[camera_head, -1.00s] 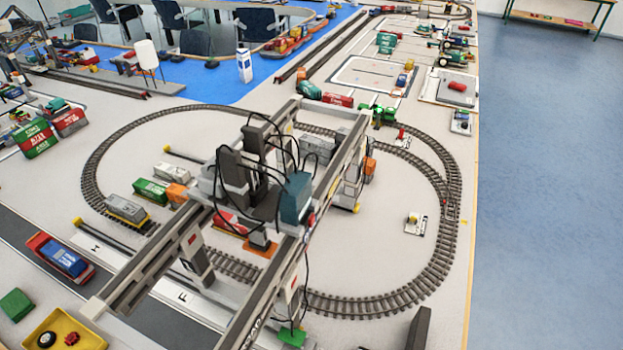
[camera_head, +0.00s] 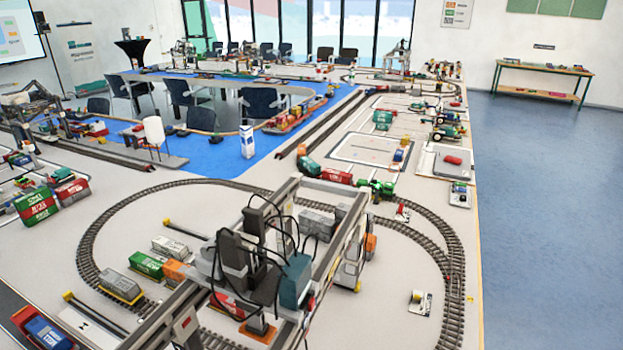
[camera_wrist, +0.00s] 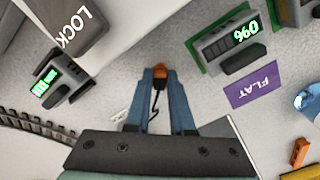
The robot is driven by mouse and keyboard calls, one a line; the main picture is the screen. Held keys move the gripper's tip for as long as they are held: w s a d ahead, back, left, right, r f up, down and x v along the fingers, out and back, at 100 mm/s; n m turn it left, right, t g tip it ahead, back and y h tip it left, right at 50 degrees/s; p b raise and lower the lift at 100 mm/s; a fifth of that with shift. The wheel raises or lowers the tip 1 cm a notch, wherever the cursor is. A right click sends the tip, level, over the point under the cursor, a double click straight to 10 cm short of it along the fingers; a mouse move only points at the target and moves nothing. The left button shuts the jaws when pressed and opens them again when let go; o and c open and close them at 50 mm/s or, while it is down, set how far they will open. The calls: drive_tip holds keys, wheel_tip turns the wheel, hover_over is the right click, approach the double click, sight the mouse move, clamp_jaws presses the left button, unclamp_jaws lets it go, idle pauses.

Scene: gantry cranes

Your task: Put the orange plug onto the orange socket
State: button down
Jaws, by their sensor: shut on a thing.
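My gripper (camera_wrist: 160,78) shows in the wrist view with its two blue fingers close together at the tips. They are shut on the small orange plug (camera_wrist: 161,73), with a thin black wire hanging between the fingers. Another orange block (camera_wrist: 299,152) lies at the lower right of the wrist view, apart from the gripper; I cannot tell whether it is the orange socket. No socket is clearly recognisable. My gripper does not show in the head view.
Wrist view: a green-framed display box (camera_wrist: 230,42), a purple FLAT label (camera_wrist: 252,86), a smaller display box (camera_wrist: 55,78) and a dark LOCK block (camera_wrist: 75,25) surround the gripper. Head view: a gantry crane (camera_head: 262,265) stands within looping train track (camera_head: 452,240); blue floor lies right.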

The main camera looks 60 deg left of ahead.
drive_tip(key=shift+c, duration=1.1)
unclamp_jaws()
drive_tip(key=shift+r+p, duration=3.5)
drive_tip(key=shift+p, duration=0.1)
